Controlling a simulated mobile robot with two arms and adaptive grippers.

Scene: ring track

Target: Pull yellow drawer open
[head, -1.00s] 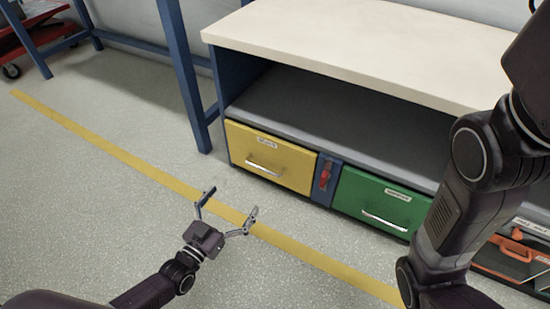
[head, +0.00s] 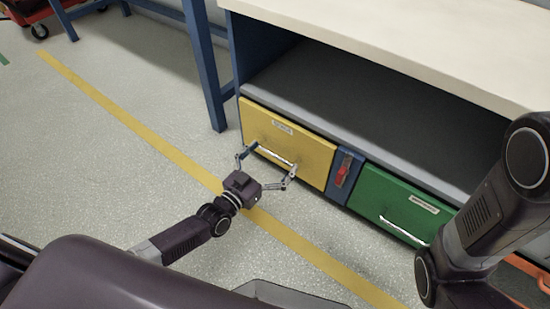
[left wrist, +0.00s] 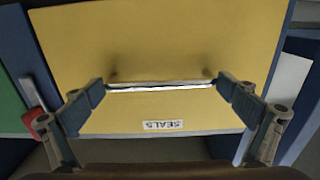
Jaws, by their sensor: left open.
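The yellow drawer (head: 307,147) is shut, flush in the blue cabinet under the bench top. Its silvery bar handle (head: 275,156) runs across the front, below a white label. My left gripper (head: 267,167) is open in front of the drawer, with its fingers spread toward the two ends of the handle. In the left wrist view, the yellow front (left wrist: 160,45) fills most of the picture and the handle (left wrist: 160,86) lies between the open fingers. Whether a finger touches it I cannot tell. My right arm is at the right, its gripper out of view.
A green drawer (head: 400,205) is to the right, past a blue post with a red latch (head: 342,172). The bench top (head: 400,45) overhangs an open shelf. A blue table leg (head: 205,70) stands left. Floor with a yellow line (head: 130,125) is clear.

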